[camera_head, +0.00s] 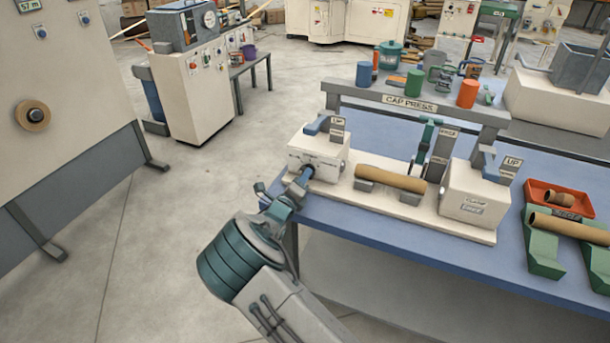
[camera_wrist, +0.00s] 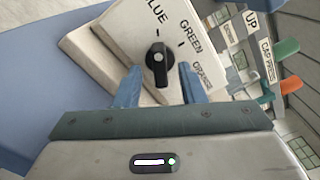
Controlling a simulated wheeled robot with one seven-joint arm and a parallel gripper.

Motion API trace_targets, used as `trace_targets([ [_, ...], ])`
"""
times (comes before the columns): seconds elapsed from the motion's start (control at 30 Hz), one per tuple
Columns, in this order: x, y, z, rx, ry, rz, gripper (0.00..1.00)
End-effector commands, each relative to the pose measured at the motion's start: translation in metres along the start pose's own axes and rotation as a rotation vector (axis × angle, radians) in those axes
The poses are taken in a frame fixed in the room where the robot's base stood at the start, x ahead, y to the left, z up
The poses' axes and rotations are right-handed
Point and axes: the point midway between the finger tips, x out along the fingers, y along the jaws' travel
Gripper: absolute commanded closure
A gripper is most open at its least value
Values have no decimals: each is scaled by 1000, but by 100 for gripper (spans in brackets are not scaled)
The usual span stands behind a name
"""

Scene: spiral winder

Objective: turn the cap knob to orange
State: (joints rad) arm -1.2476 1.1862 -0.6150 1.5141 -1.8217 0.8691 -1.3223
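The black cap knob (camera_wrist: 159,68) shows in the wrist view on a cream panel (camera_wrist: 112,42) of the cap press. The knob's white line points up, between the BLUE and GREEN labels and nearer the tick at BLUE. My gripper (camera_wrist: 160,88) is open, its two blue fingers on either side of the knob's lower end, with gaps to it. In the head view my gripper (camera_head: 303,173) is at the left cream box (camera_head: 320,150), and the knob is hidden there.
The cap press stands on a blue table (camera_head: 385,245). A cardboard tube (camera_head: 390,179) lies between its two cream boxes. A shelf (camera_head: 420,103) with coloured cups is behind. An orange tray (camera_head: 560,199) is at the right. Floor left of the table is clear.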

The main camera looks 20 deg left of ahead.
Motion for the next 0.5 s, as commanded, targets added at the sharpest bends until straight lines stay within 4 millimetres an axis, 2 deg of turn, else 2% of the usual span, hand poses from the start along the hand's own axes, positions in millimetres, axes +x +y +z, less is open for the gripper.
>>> trace_targets([
  [0.2,17,0,0,0,0,0,64],
  [0.47,19,0,0,0,1,0,64],
  [0.5,19,0,0,0,1,0,66],
])
